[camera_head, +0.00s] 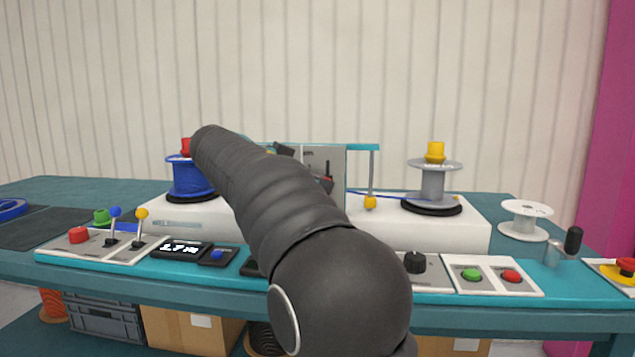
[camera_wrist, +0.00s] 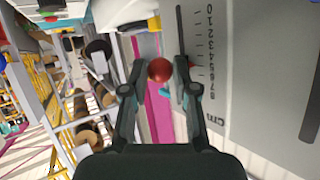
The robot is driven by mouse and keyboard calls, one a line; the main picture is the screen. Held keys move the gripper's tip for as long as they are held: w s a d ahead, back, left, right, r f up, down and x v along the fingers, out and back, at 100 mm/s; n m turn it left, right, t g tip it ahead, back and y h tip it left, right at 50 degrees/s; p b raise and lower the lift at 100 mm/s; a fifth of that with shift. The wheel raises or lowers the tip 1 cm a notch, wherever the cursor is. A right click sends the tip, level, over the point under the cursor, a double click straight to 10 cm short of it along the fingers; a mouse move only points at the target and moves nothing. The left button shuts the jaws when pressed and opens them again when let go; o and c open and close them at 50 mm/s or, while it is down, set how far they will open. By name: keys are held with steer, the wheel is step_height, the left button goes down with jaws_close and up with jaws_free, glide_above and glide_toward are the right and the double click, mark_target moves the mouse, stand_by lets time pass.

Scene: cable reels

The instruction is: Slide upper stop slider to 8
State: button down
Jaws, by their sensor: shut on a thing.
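The upper stop slider has a round red knob (camera_wrist: 160,70), which sits between the two fingers of my gripper (camera_wrist: 160,78) in the wrist view. My gripper is shut on this knob. A small red mark (camera_wrist: 191,66) shows past the right finger, roughly beside 5 to 6 on the scale; the finger partly hides it. The scale (camera_wrist: 211,52) runs from 0 to 8 in cm on the grey panel (camera_wrist: 255,70), alongside a dark slot (camera_wrist: 180,30). In the head view my arm covers much of the panel (camera_head: 335,165), and the gripper is mostly hidden behind it.
A second dark slot (camera_wrist: 312,100) lies at the wrist view's right edge. A blue cable reel (camera_head: 190,178) stands left of the panel and a grey reel (camera_head: 433,183) right. The console in front carries levers, a display (camera_head: 181,249) and buttons.

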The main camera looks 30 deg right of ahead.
steer(key=shift+r+p, duration=0.6)
steer(key=shift+r, duration=0.95)
steer(key=c, duration=0.8)
jaws_free()
steer(key=shift+a, duration=0.1)
